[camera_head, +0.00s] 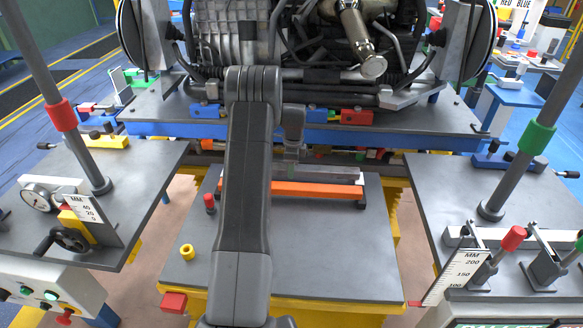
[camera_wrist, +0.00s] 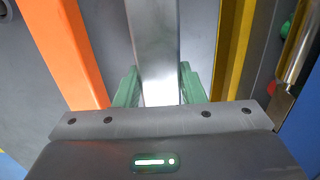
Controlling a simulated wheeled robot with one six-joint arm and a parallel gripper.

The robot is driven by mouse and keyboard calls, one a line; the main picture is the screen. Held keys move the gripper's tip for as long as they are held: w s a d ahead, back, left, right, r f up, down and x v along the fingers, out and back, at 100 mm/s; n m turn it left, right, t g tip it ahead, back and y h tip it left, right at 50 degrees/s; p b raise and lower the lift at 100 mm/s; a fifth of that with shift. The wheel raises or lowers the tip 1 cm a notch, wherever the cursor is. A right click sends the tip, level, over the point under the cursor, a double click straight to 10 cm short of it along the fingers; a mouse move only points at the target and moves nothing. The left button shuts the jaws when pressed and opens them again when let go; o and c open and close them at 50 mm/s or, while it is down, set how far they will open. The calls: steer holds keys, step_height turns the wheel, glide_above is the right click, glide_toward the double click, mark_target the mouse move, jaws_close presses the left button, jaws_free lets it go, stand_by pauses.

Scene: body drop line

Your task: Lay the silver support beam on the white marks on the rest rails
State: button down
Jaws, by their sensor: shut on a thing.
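The silver support beam (camera_head: 330,174) runs left to right behind an orange bar (camera_head: 320,190) on the grey centre table. In the wrist view the beam (camera_wrist: 157,60) passes between the green fingertips of my gripper (camera_wrist: 160,92), which are shut on it. In the head view my gripper (camera_head: 289,166) is partly hidden by my arm, which also covers the beam's left part. The orange bar (camera_wrist: 70,50) is left of the beam in the wrist view, apart from it.
A red-topped peg (camera_head: 209,204) and a yellow ring (camera_head: 187,252) are on the centre table (camera_head: 340,250). The engine platform's blue edge (camera_head: 400,135) is close behind the beam. Side benches (camera_head: 110,170) with gauges and clamps flank the table. The table's front right is clear.

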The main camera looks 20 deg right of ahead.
steer(key=shift+f, duration=0.25)
steer(key=c, duration=1.1)
jaws_free()
steer(key=shift+o, duration=1.3)
steer(key=shift+r+p, duration=1.55)
steer(key=shift+r, duration=1.45)
